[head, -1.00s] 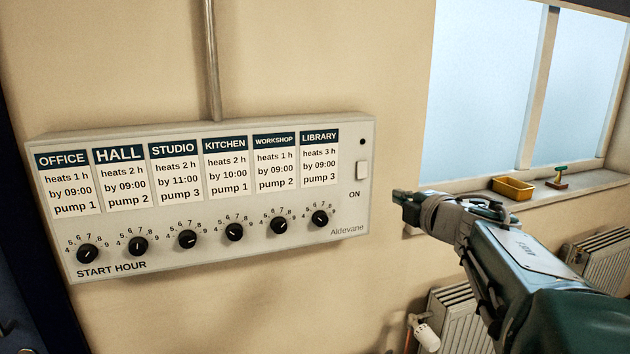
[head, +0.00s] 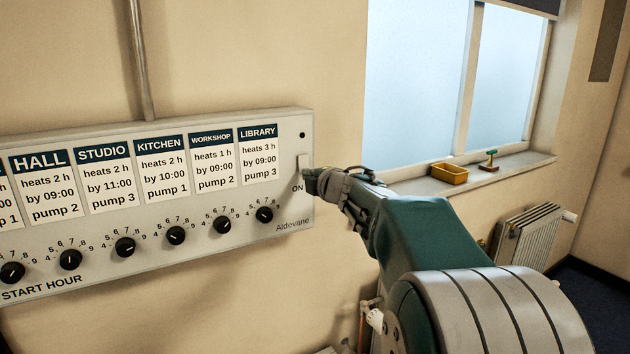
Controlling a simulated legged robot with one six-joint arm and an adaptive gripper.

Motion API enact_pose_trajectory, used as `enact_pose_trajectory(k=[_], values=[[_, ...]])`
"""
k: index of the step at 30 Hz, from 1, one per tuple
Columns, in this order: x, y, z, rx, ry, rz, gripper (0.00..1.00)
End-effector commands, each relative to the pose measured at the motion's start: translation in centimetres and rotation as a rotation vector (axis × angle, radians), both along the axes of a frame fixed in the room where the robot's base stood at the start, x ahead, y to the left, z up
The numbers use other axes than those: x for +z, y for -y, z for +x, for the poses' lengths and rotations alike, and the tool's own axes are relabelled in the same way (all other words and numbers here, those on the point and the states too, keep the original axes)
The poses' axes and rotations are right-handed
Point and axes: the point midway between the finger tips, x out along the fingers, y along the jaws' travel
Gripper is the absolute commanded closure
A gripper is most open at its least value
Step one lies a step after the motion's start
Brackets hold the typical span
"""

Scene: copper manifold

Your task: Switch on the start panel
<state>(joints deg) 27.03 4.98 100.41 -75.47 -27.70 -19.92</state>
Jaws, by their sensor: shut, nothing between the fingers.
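The start panel (head: 200,265) is a pale box on the wall, marked START HOUR, with room cards above a row of black knobs. Its white switch (head: 301,162) is at the right end, above the word ON. A small dark round spot (head: 302,135) sits above the switch. My gripper (head: 309,181) is shut and empty, with its tip at the lower part of the switch. The tip covers part of the switch, and I cannot tell whether it touches.
A conduit (head: 142,60) rises from the panel. The wall under the panel is clear.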

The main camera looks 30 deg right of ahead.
Motion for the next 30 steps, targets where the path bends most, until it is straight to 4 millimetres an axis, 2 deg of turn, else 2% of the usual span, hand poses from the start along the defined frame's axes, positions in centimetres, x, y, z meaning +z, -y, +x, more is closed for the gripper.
enact_pose_trajectory(k=[5,30], values=[[-0.1,0.0,1.0,0.001,0.001,0.0,1.0],[-0.5,-0.3,1.7,0.001,-0.001,0.001,1.0]])
